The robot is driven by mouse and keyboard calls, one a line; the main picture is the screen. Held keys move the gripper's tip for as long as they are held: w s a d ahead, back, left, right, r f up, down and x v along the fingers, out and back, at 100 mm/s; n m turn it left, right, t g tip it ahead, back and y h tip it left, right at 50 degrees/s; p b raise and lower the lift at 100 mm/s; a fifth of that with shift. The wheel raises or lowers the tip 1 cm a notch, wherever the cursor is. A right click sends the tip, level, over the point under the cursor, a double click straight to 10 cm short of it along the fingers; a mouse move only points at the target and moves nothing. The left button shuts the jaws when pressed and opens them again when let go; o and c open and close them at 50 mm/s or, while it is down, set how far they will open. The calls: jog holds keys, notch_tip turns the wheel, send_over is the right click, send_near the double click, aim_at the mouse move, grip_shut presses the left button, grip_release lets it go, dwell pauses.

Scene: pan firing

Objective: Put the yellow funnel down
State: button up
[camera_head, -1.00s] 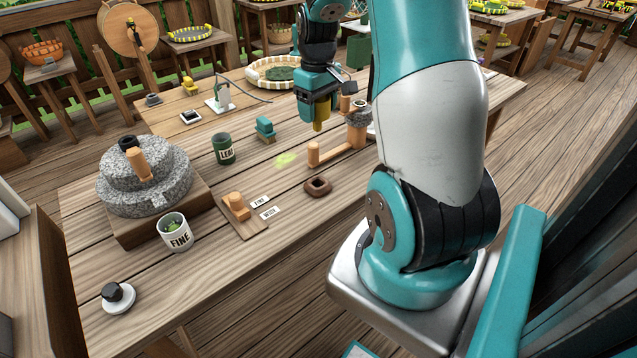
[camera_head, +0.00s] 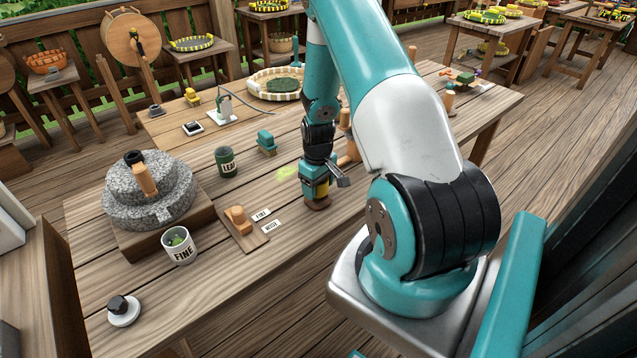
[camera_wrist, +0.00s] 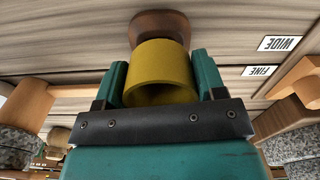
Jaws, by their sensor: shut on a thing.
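The yellow funnel (camera_wrist: 160,72) is between the two fingers of my gripper (camera_wrist: 160,85) in the wrist view, and the fingers are shut on it. In the head view my gripper (camera_head: 315,186) points down near the table's front edge, and a little of the yellow funnel (camera_head: 322,189) shows. A brown ring-shaped holder (camera_head: 318,204) is directly below it on the table. In the wrist view this brown holder (camera_wrist: 158,24) shows just beyond the funnel's far end. I cannot tell whether the funnel touches it.
A wooden block on a board (camera_head: 240,222) with the WIDE and FINE labels (camera_head: 266,220) lies left of my gripper. The table's front right is clear.

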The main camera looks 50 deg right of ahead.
jog(key=shift+f, duration=0.2)
jog(key=o, duration=1.3)
jog(key=shift+r, duration=0.1)
